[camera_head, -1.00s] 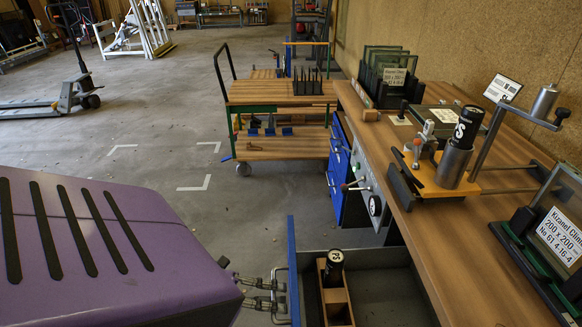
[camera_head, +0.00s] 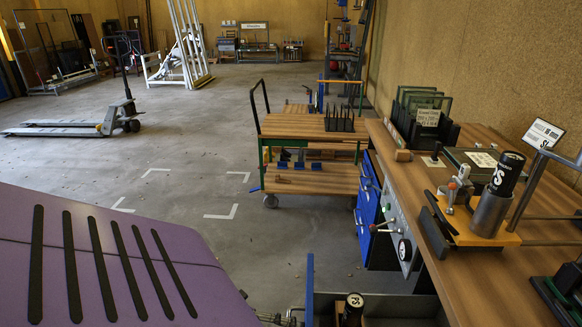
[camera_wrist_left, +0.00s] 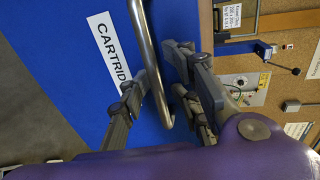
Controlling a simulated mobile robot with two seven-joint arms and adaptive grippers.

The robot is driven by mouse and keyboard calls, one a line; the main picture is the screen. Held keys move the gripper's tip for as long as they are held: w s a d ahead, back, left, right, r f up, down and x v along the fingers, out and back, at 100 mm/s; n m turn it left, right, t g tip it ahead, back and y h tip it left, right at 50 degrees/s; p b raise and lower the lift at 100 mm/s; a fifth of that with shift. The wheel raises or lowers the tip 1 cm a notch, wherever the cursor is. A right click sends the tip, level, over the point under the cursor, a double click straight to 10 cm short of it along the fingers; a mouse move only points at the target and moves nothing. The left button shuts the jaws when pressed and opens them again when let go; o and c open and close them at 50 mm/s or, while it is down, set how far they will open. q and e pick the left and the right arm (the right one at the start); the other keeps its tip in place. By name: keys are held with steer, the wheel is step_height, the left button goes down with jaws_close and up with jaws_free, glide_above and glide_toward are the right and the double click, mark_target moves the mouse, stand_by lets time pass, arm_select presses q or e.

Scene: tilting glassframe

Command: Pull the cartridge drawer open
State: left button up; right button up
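The cartridge drawer (camera_head: 390,307) stands open at the bottom of the head view, its blue front (camera_head: 309,290) well out from the bench. A black cartridge (camera_head: 353,303) stands inside it. In the left wrist view the blue drawer front (camera_wrist_left: 75,60) carries a white label (camera_wrist_left: 113,55) reading "CARTRID…" and a metal bar handle (camera_wrist_left: 150,55). My left gripper (camera_wrist_left: 160,75) is open, with its fingers on either side of the handle and gaps beside the bar. In the head view it is mostly cut off at the bottom edge. My right gripper is not in view.
The wooden workbench (camera_head: 465,275) on the right holds a metal cup with a black cartridge (camera_head: 500,185) and glass panes in a rack (camera_head: 425,115). A blue drawer cabinet (camera_head: 367,210) is under it.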

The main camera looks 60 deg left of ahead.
arm_select(q)
steer(key=shift+s, duration=0.1)
steer(key=v, duration=1.2)
stand_by(0.4)
